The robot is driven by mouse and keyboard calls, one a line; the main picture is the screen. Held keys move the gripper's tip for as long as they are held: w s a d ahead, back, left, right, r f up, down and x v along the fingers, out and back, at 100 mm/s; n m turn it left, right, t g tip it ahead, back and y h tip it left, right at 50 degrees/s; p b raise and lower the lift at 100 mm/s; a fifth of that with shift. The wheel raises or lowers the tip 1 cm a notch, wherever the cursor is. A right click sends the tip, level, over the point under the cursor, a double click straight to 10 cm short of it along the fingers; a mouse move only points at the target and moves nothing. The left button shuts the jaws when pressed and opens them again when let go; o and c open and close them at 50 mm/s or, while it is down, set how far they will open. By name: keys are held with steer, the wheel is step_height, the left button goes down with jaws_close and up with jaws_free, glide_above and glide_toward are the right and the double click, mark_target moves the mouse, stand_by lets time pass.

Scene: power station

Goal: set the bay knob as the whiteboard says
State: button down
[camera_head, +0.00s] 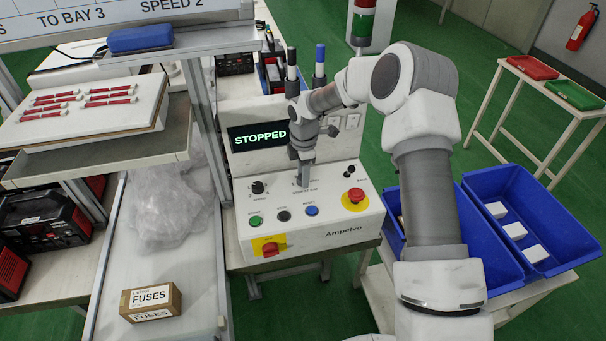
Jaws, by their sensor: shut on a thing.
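The whiteboard (60,32) is cut off at the top left. It reads "TO BAY 3" and "SPEED 2". The white control console (335,228) has a screen (258,136) reading "STOPPED". My gripper (303,181) points down at the middle of the console's sloped panel. It is shut on the bay knob there, which the fingers almost wholly hide. I cannot read the knob's setting. A second black knob (257,187) sits to the left of my gripper, clear of it.
Green, black and blue buttons line the panel. A red emergency button (355,195) is right of my gripper, and a red switch (270,248) is on the front. Blue bins (480,215) stand at the right. A shelf post (203,150) rises at the left.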

steer(key=shift+c, duration=2.2)
jaws_free()
step_height(320, 180, up, 18)
steer(key=s, duration=0.1)
steer(key=shift+d+f, duration=0.15)
steer(key=shift+f, duration=0.1)
steer(key=s+d+r+m+t, duration=0.1)
steer(key=s+d+r+m, duration=0.15)
steer(key=s+r, duration=0.2)
steer(key=s+d+r+m+t+h, duration=0.1)
steer(key=s+d+r+m, duration=0.1)
steer(key=s+r+m, duration=0.3)
steer(key=s+d+r+m, duration=0.2)
steer(key=s+r, duration=0.1)
steer(key=s, duration=0.3)
steer(key=s+d+m+t, duration=0.1)
steer(key=s+d+m, duration=0.1)
steer(key=s+m, duration=0.3)
steer(key=s+d+m+t, duration=0.2)
steer(key=s+m, duration=0.4)
steer(key=s, duration=0.7)
steer(key=shift+d+f+y, duration=0.25)
steer(key=shift+d+y, duration=0.15)
steer(key=shift+d, duration=0.15)
